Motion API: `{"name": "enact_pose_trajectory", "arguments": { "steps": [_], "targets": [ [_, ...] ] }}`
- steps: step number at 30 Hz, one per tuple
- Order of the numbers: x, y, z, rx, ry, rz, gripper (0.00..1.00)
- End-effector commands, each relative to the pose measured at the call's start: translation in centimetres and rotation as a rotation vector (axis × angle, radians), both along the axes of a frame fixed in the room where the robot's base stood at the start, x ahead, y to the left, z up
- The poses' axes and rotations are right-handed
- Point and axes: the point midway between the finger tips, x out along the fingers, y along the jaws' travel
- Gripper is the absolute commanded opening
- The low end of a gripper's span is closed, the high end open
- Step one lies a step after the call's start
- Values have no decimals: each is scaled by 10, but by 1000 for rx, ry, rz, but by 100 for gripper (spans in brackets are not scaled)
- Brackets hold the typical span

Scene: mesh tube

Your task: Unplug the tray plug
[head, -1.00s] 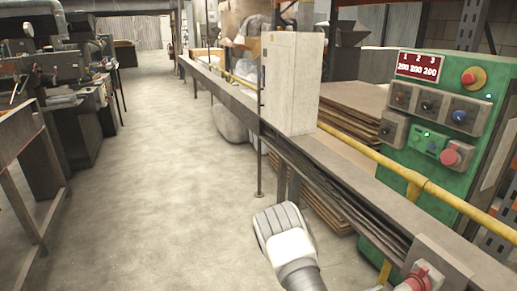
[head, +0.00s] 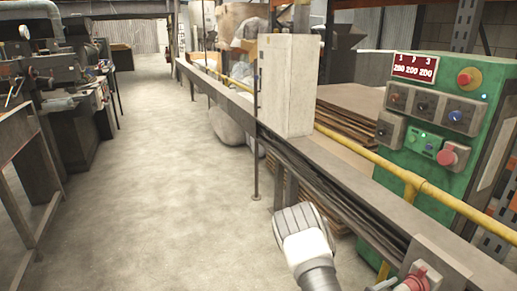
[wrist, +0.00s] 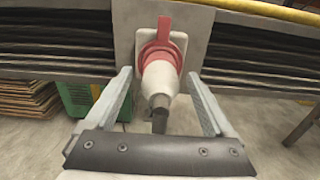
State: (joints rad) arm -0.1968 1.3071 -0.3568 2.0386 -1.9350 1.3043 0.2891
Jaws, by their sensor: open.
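The tray plug (wrist: 158,80) has a pale grey body and runs into a dark cable (wrist: 160,118) towards me. It sits in a red-collared socket (wrist: 163,35) on a light mounting plate. In the head view, the red and white connector (head: 416,278) shows at the bottom right, cut off by the edge. My gripper (wrist: 160,75) is open in the wrist view, one finger on each side of the plug with gaps visible on both sides. The fingers do not grip the plug. In the head view I see part of my arm but cannot make out the fingers.
The long cable tray (head: 335,180) runs along the right, with a yellow pipe (head: 370,160) behind it. A green control panel (head: 435,130) and a pale box (head: 288,85) stand by it. Workbenches line the left. The concrete floor (head: 170,180) between is clear.

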Motion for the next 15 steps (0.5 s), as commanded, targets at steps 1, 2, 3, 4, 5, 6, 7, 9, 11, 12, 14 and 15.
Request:
{"name": "enact_pose_trajectory", "arguments": {
  "steps": [1,2,3,4,5,6,7,9,11,12,14,15],
  "targets": [
    [2,-6,0,-2,0,-1,88],
    [3,-9,0,-1,1,-1,88],
    [4,-12,0,0,1,-1,88],
    [5,-13,0,0,1,-1,88],
    [6,-15,0,0,1,-1,88],
    [6,-17,0,0,1,-1,88],
    [7,-18,0,0,1,-1,88],
    [7,-19,0,-2,1,0,88],
    [8,-20,0,-1,2,0,88],
    [8,-20,0,-1,2,0,88],
    [8,-20,0,-1,2,0,88],
    [8,-20,0,-1,2,0,88]
  ]
}}
